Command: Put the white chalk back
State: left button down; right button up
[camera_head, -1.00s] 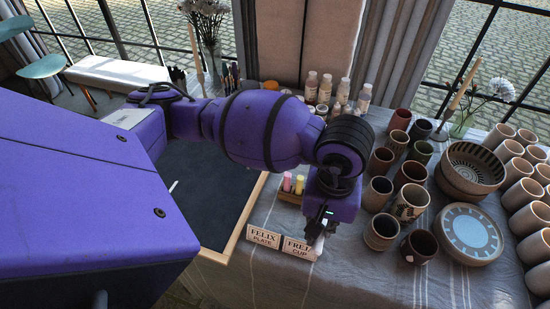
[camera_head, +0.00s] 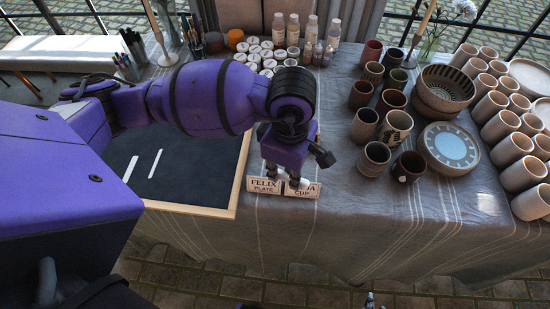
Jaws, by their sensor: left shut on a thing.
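My left gripper (camera_head: 287,178) points down over the front part of the table, right at the name cards. It is shut on a small whitish piece (camera_head: 294,181), which looks like the white chalk; the fingers hide most of it. Two white strokes (camera_head: 156,163) lie on the dark board (camera_head: 190,175) to the left; I cannot tell whether they are drawn lines or sticks. The wooden chalk holder is hidden behind my left arm and gripper. My right gripper is not in view.
The name cards (camera_head: 264,185) stand close to the gripper, one partly covered by it. Several cups (camera_head: 375,158), a patterned bowl (camera_head: 443,88) and a blue-centred plate (camera_head: 449,147) stand to the right. Bottles and small jars (camera_head: 280,40) stand behind. The cloth right of the cards is clear.

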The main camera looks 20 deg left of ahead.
pick_arm(q)
jog(key=w+a+f, duration=0.3)
jog(key=w+f, duration=0.1)
jog(key=w+a+f, duration=0.3)
jog(key=a+f, duration=0.1)
jog(key=shift+w+a+f, duration=0.1)
jog(key=shift+w+a, duration=0.1)
jog(key=shift+w, duration=0.2)
jog(key=shift+w+a+f, duration=0.15)
jog(key=shift+f, duration=1.6)
jog(key=shift+f, duration=0.2)
jog(key=c, duration=1.7)
grip_release()
